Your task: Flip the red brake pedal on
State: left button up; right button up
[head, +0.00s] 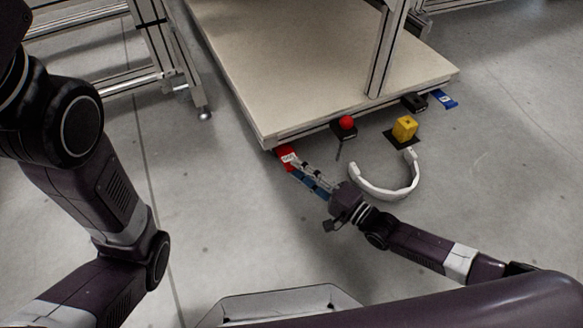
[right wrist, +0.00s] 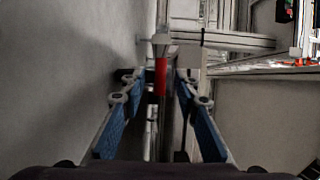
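The red brake pedal (head: 287,156) sits low at the near left corner of the cart's beige platform, and its top carries a white marking. In the right wrist view the red pedal (right wrist: 160,77) shows as an upright red strip between and beyond the fingertips. My right gripper (head: 306,176) reaches up to the pedal from the lower right. In the wrist view its two blue-padded fingers (right wrist: 157,82) stand apart, with a gap on each side of the red strip. Contact cannot be made out. My left arm is at the left of the head view; its gripper is out of the picture.
The beige platform (head: 290,75) carries a metal post (head: 387,50).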

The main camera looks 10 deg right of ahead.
aim_at(288, 156)
jog(key=shift+b+x, duration=0.55)
jog(key=shift+x, duration=0.7)
jog(key=shift+w+a, duration=0.35)
jog(key=shift+w, duration=0.05)
grip_shut()
